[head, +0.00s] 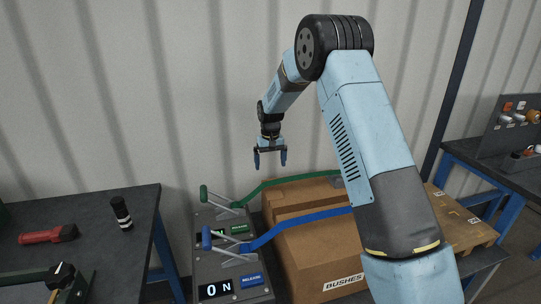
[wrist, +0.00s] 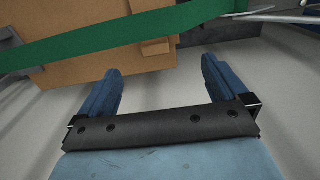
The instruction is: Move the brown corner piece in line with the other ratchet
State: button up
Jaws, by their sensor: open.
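My gripper (head: 270,163) hangs fingers down, open and empty, above and behind the cardboard box (head: 318,240). In the wrist view my gripper (wrist: 162,68) has its fingers apart with nothing between them. A small brown piece (wrist: 158,48), probably the corner piece, sits at the box edge by the green strap (wrist: 120,42), which hides part of it. The green strap (head: 275,184) runs over the box from the green-handled ratchet (head: 218,197). The blue strap (head: 300,224) runs from the nearer blue-handled ratchet (head: 226,240).
A dark panel (head: 212,270) carries the ratchets and labels. A workbench (head: 90,220) with a red tool (head: 48,235) and a black cylinder (head: 121,212) stands left. Another bench (head: 490,170) stands right. A corrugated wall is behind; the air around my gripper is clear.

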aim_at(270, 180)
notch_tip(270, 180, down, 9)
jog(key=shift+f, duration=0.2)
dwell(0.3)
jog(key=shift+c, duration=0.3)
jog(key=c, duration=1.2)
jog(key=shift+o, duration=0.2)
jog(key=shift+r, duration=0.1)
jog(key=shift+r, duration=0.1)
jog(key=shift+r, duration=2.3)
jog(key=shift+r, duration=2)
